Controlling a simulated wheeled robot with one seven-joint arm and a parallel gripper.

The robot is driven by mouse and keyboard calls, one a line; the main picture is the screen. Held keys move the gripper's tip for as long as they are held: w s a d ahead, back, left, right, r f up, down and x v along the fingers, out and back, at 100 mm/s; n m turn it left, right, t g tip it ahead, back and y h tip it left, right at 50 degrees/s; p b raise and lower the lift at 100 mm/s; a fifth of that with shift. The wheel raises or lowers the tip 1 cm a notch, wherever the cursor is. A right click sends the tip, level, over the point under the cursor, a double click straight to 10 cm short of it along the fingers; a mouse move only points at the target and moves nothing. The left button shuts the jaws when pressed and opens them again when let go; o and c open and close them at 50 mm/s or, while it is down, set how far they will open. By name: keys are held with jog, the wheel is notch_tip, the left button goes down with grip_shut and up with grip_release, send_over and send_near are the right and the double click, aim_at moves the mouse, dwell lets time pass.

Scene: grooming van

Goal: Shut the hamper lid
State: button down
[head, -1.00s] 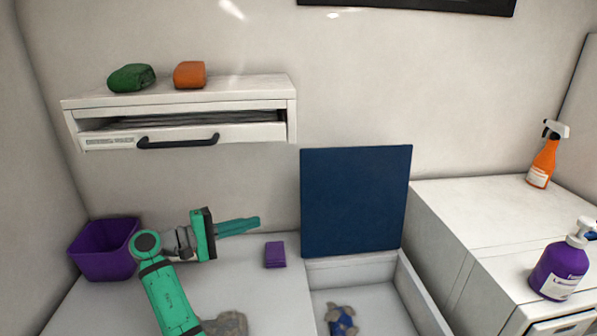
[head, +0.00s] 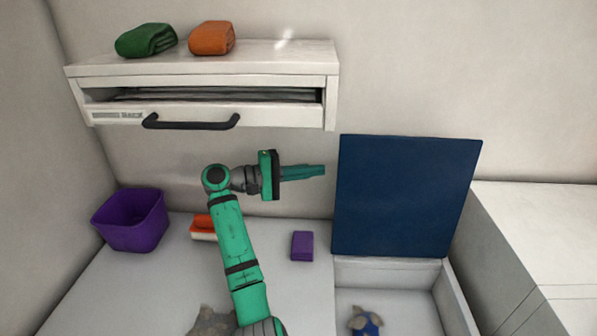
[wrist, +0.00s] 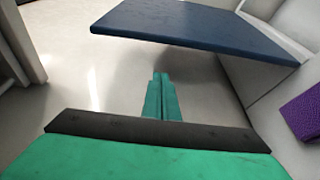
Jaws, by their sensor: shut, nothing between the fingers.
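The hamper lid (head: 405,197) is a dark blue panel that stands upright, open, at the back of the white hamper (head: 390,273). Inside the hamper lies a blue and tan item (head: 364,322). My gripper (head: 324,171) is shut and empty, just left of the lid in the head view, pointing right toward it. In the wrist view the shut fingers (wrist: 161,98) point below the blue lid (wrist: 200,30), with no contact visible. Whether the fingertips are in front of the lid's plane is hard to tell.
A wall drawer unit (head: 205,85) with a black handle hangs above my arm, with rolled green (head: 146,40) and orange (head: 212,38) towels on top. A purple bin (head: 130,220), an orange-and-white item (head: 203,228) and a purple block (head: 302,246) stand on the white surface. A white cabinet (head: 540,240) is at right.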

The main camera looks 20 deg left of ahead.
jog(key=shift+s+d+r, duration=0.1)
jog(key=shift+s+d, duration=0.15)
jog(key=shift+d, duration=0.45)
jog(key=shift+s+d+r, duration=0.1)
jog(key=shift+s+d, duration=0.1)
jog(key=shift+d, duration=0.45)
jog(key=shift+s+d, duration=0.25)
jog(key=shift+d, duration=0.45)
jog(key=shift+w, duration=0.2)
